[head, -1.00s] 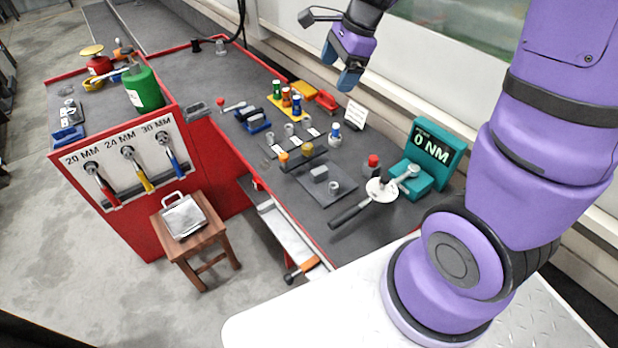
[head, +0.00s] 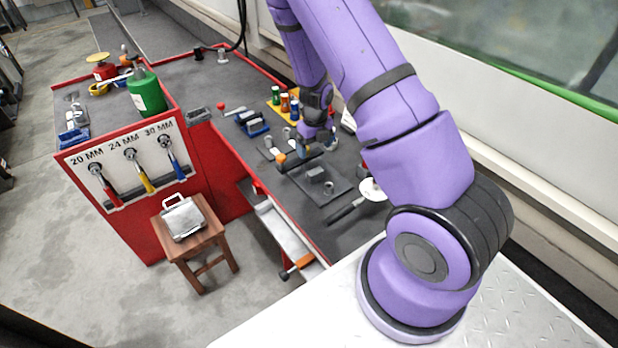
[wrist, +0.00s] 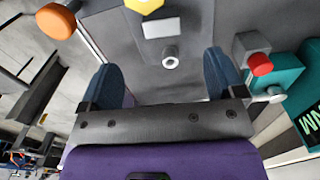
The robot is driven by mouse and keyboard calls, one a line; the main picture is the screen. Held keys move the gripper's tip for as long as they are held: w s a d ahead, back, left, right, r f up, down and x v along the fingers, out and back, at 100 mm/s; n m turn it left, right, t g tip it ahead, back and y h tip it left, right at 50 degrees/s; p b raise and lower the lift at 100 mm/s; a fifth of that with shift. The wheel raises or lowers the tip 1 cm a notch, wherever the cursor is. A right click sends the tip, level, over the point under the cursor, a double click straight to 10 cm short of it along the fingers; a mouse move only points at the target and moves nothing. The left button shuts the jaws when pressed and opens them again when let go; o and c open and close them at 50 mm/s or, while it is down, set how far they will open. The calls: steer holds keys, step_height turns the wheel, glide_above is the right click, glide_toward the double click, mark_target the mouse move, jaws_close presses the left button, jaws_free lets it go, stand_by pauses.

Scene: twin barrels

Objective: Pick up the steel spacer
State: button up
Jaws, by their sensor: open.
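A small grey ring, which looks like the steel spacer (head: 328,187), lies on a dark mat (head: 346,188) beside a grey block (head: 315,174) on the bench. In the wrist view the ring (wrist: 170,60) shows its open top, between and beyond my fingers. My gripper (head: 316,142) is open and empty, with blue fingers pointing down over the bench, behind the ring in the head view. In the wrist view my gripper (wrist: 160,66) has clear space between its fingers. The ring is apart from both fingers. My arm hides part of the bench.
An orange knob (head: 281,159) stands on a dark rack left of my gripper. A yellow tray (head: 276,101) with coloured bottles stands behind. A white disc (head: 372,190) lies to the right. The teal display (wrist: 291,80) and red-topped item (wrist: 260,64) are close by.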

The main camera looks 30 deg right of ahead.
mark_target(315, 171)
steer(key=shift+f, duration=0.65)
step_height(315, 171, down, 5)
steer(key=shift+r, duration=0.1)
steer(key=f, duration=0.2)
steer(key=s+f, duration=0.1)
steer(key=f, duration=0.1)
steer(key=shift+w+f, duration=0.15)
steer(key=shift+f, duration=0.55)
steer(key=c, duration=1.3)
steer(key=shift+r, duration=0.15)
